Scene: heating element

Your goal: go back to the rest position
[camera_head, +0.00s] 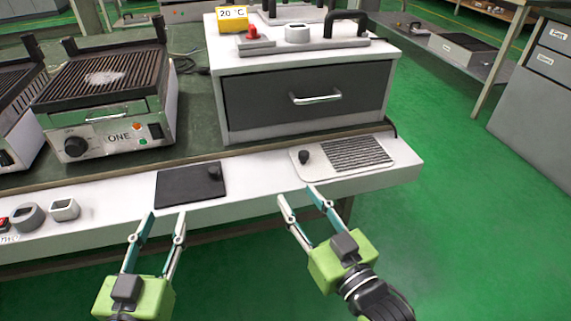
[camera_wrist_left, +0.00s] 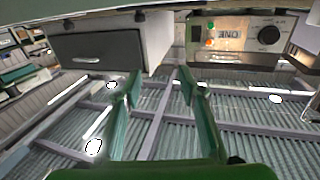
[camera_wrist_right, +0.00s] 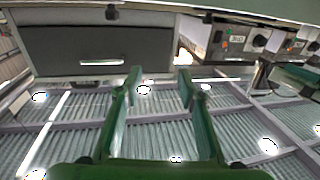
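My left gripper (camera_head: 165,217) is open and empty in front of the table's front edge, below the dark plate. My right gripper (camera_head: 296,194) is open and empty, near the front edge below the light grilled plate. Both show green and teal fingers apart in the wrist views, left (camera_wrist_left: 158,80) and right (camera_wrist_right: 160,80), with nothing between them. No hold on any object shows.
A white box with a grey drawer (camera_head: 305,98) stands on the table, beside a grill heater (camera_head: 105,80). A dark plate (camera_head: 185,187) and a light grilled plate (camera_head: 355,155) lie on the white front ledge (camera_head: 250,180). Green floor (camera_head: 470,240) is clear at right.

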